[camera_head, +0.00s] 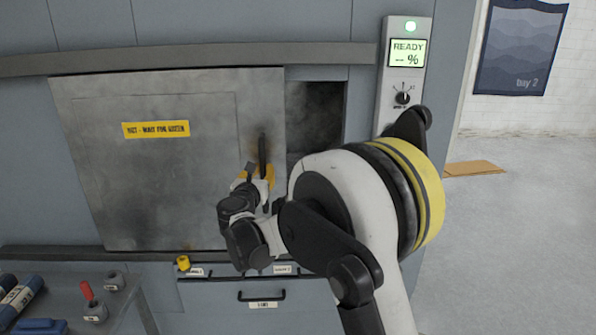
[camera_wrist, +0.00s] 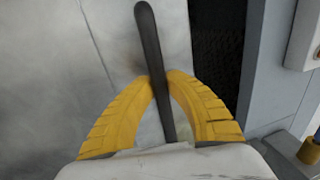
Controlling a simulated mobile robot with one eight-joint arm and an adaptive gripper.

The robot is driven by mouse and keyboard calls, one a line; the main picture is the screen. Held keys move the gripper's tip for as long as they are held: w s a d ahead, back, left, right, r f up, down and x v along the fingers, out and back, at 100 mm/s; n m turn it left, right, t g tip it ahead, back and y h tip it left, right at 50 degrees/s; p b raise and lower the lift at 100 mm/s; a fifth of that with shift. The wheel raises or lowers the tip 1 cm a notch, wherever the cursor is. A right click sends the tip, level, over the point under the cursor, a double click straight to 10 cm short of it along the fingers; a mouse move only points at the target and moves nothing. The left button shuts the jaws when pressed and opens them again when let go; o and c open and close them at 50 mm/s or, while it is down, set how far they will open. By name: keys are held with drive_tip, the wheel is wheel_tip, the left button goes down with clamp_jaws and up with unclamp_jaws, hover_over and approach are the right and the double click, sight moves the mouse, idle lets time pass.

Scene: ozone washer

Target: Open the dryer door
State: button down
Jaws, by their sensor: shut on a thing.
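The dryer door (camera_head: 180,190) is a large grey metal sliding panel with a yellow warning label (camera_head: 156,129). It sits to the left, and a dark gap (camera_head: 314,120) shows along its right side. Its upright black handle (camera_head: 262,152) is near the right edge. In the wrist view the handle (camera_wrist: 150,45) runs between the yellow fingers of my gripper (camera_wrist: 162,80), which is shut on it. In the head view my gripper (camera_head: 262,180) is at the lower part of the handle, partly hidden by my arm.
A control panel (camera_head: 405,75) reading READY stands right of the opening. Below the door are a labelled drawer (camera_head: 262,296) and a yellow knob (camera_head: 183,263). A bench (camera_head: 95,290) with a red-handled tool and blue rolls is at lower left. Open floor (camera_head: 520,250) lies right.

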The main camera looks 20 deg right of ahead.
drive_tip(key=p, duration=0.1)
approach(174, 165)
drive_tip(key=x, duration=0.5)
drive_tip(key=c, duration=1.4)
unclamp_jaws()
drive_tip(key=shift+o, duration=0.2)
drive_tip(key=v, duration=1.2)
drive_tip(key=shift+d, duration=0.1)
